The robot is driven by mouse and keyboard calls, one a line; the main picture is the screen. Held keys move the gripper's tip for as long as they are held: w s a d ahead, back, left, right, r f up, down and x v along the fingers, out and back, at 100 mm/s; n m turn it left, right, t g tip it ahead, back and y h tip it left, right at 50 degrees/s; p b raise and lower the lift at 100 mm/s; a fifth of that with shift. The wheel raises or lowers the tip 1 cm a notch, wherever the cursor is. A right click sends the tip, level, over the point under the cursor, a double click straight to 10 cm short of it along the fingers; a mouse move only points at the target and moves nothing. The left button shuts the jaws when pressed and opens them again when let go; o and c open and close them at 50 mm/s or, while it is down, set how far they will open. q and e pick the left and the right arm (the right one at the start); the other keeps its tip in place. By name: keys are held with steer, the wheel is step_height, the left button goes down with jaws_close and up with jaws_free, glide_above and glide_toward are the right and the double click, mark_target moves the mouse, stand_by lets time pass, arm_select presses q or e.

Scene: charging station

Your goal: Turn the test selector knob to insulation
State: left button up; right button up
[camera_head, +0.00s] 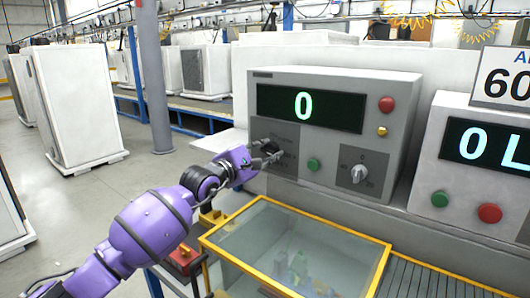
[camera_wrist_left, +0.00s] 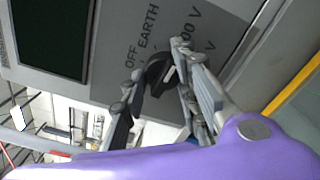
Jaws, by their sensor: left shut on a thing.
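The test selector knob (camera_wrist_left: 158,74) is black with a pale mark and sits on a grey panel of the tester (camera_head: 339,82). In the left wrist view, the labels OFF, EARTH and part of a voltage label show around it. No insulation label is readable, and I cannot tell exactly where the knob's mark points. My left gripper (camera_head: 268,152) reaches the panel's lower left and hides the knob in the head view. In the left wrist view its fingers are on both sides of the knob, shut on it. My right gripper is out of view.
The tester's display (camera_head: 310,108) reads 0. A green button (camera_head: 313,164), a second selector (camera_head: 359,174) and a red button (camera_head: 386,104) lie to the right. A yellow-framed clear box (camera_head: 235,240) stands below. Another unit (camera_head: 475,165) stands at the right.

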arm_select(q)
steer(key=shift+a+r+m, duration=0.1)
steer(key=shift+r+m, duration=0.4)
steer(key=shift+r, duration=0.05)
steer(key=o, duration=1)
steer(key=shift+f, duration=0.1)
steer(key=shift+o, duration=0.2)
steer(key=shift+f, duration=0.1)
steer(key=shift+s+f, duration=0.1)
steer(key=shift+s+a+f, duration=0.1)
steer(key=shift+s+a, duration=0.1)
steer(key=shift+s, duration=0.1)
steer(key=v, duration=1.1)
steer(key=shift+r, duration=0.2)
steer(key=shift+a, duration=0.1)
